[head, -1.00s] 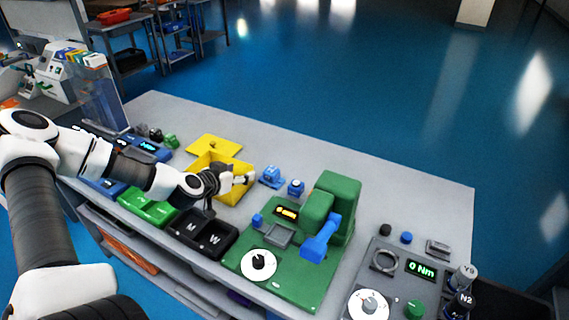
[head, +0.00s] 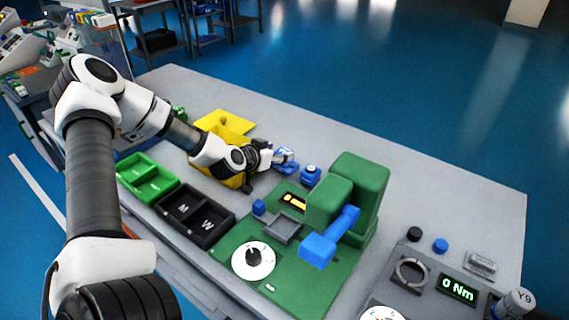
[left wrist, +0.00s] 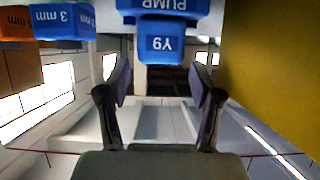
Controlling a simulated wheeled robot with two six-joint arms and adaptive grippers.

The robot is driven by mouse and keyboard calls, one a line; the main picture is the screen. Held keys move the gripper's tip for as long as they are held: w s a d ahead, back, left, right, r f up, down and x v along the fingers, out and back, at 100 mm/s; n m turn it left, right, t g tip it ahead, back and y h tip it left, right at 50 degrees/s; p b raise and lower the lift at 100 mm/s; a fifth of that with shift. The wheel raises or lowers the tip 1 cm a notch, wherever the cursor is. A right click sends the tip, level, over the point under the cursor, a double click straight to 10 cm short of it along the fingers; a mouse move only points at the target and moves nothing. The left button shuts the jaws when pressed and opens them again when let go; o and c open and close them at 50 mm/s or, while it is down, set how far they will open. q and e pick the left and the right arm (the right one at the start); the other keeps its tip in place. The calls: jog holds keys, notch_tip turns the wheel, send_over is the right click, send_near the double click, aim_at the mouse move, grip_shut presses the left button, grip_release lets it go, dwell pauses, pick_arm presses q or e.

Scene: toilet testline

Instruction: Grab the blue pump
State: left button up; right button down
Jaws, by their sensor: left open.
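The blue pump (head: 286,156) stands on the grey table beside the yellow bin. My right gripper is not visible.
The yellow bin (head: 229,172) is close beside the gripper. Another blue part (head: 310,174) stands just right of the pump. A green fixture (head: 357,180) is further right, and black trays (head: 193,211) are in front. The table behind the pump is clear.

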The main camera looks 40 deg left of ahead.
aim_at(284, 151)
pick_arm(q)
jog(key=b+x, duration=0.1)
jog(key=x, duration=0.3)
jog(key=shift+s+d+f, duration=0.1)
jog(key=shift+f, duration=0.1)
jog(key=shift+r, duration=0.1)
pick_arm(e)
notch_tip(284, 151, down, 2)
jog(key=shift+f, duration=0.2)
pick_arm(q)
jog(key=shift+s+r, duration=0.1)
jog(key=c, duration=0.4)
grip_shut()
